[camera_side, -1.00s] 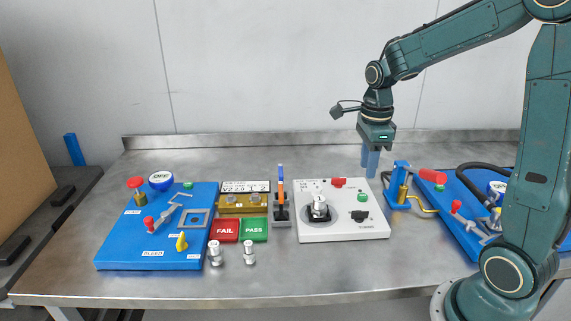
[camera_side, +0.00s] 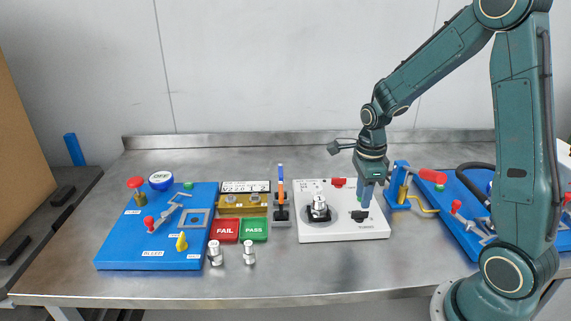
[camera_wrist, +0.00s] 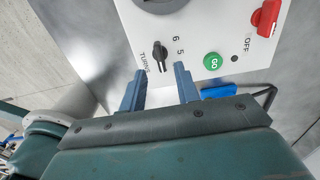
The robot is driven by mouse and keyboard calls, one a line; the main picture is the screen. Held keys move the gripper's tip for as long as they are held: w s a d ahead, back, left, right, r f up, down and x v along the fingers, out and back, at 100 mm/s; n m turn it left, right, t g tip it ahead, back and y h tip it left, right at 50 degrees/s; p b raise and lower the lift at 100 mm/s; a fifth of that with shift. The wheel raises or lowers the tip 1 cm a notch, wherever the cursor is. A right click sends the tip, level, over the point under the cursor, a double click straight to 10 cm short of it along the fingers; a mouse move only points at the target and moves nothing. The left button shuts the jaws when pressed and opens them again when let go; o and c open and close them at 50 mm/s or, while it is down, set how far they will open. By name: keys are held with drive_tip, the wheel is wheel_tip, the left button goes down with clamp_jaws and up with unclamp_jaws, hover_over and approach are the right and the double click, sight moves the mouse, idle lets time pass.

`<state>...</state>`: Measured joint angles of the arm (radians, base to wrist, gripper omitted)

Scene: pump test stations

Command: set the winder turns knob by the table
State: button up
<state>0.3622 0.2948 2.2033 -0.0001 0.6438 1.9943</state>
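The winder is a white panel (camera_side: 340,232) right of the table's centre, with a dark round spool base and a silver part (camera_side: 319,208) on it. Its black turns knob (camera_side: 359,216) sits at the front right; in the wrist view the knob (camera_wrist: 160,54) is beside the printed TURNS, 5 and 6. I cannot tell its exact setting. My gripper (camera_wrist: 160,86) is open and empty, its blue fingers pointing down at the panel. In the wrist view the knob is just beyond the gap between the fingertips. In the side view the gripper (camera_side: 367,197) is above the panel near the knob.
The green GO button (camera_wrist: 212,61) and red OFF switch (camera_wrist: 266,17) are close by. A blue stand (camera_side: 401,186) with a red handle is to the right. FAIL (camera_side: 225,230) and PASS (camera_side: 254,229) pads, a lettered plate (camera_side: 245,187) and a blue station (camera_side: 125,255) lie left.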

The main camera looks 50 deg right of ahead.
sight(360, 211)
drive_tip(key=shift+f, duration=2.55)
clamp_jaws()
